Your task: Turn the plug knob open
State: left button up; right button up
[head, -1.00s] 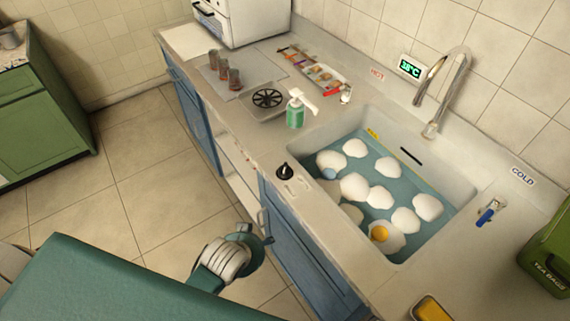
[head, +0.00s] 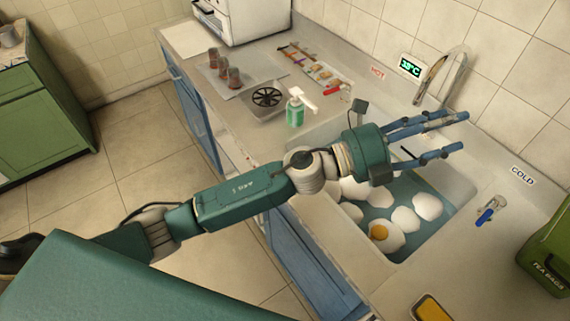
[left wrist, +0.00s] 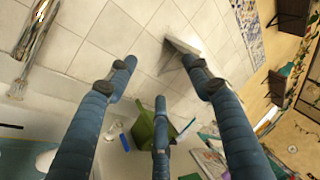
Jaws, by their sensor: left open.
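The sink (head: 335,222) holds bluish water with white foam clumps and a small yellow thing (head: 379,232). A black knob on the counter at the sink's near-left corner showed earlier; my left arm now covers that spot, so I cannot see the knob. My left gripper (head: 462,132) is open and empty, its blue fingers spread over the sink's far side and pointing right, near the faucet (head: 435,75). In the left wrist view the fingers (left wrist: 160,85) are apart with nothing between them. My right gripper is not in view.
The cold tap with a blue handle (head: 487,215) is right of the sink. A green tea bag box (head: 548,250) stands at the right edge. A green soap bottle (head: 295,108) and a burner (head: 267,97) are behind my left arm.

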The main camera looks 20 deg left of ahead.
pick_arm(q)
jog(key=s+d+f+m+g+y, duration=0.3)
jog(key=s+f+m+g, duration=0.2)
jog(key=f+m+g, duration=0.55)
jog(key=w+a+f+m+y, duration=0.1)
jog(key=a+f+m+y, duration=0.3)
jog(key=a+m, duration=0.1)
jog(key=w+a+f+m+y, duration=0.1)
jog(key=w+a+f+y, duration=0.2)
jog(key=a, duration=0.7)
jog(key=w+a+m+y, duration=0.1)
jog(key=w+a+y, duration=0.3)
jog(key=a, duration=0.6)
jog(key=w+a+f+m+y, duration=0.15)
jog(key=a+y, duration=0.25)
jog(key=a, duration=0.6)
jog(key=shift+n+t, duration=0.35)
jog(key=shift+n, duration=0.05)
jog(key=f+p, duration=0.3)
jog(key=f, duration=0.6)
jog(key=shift+w, duration=0.2)
jog(key=shift+f+p, duration=0.3)
jog(key=shift+f, duration=0.5)
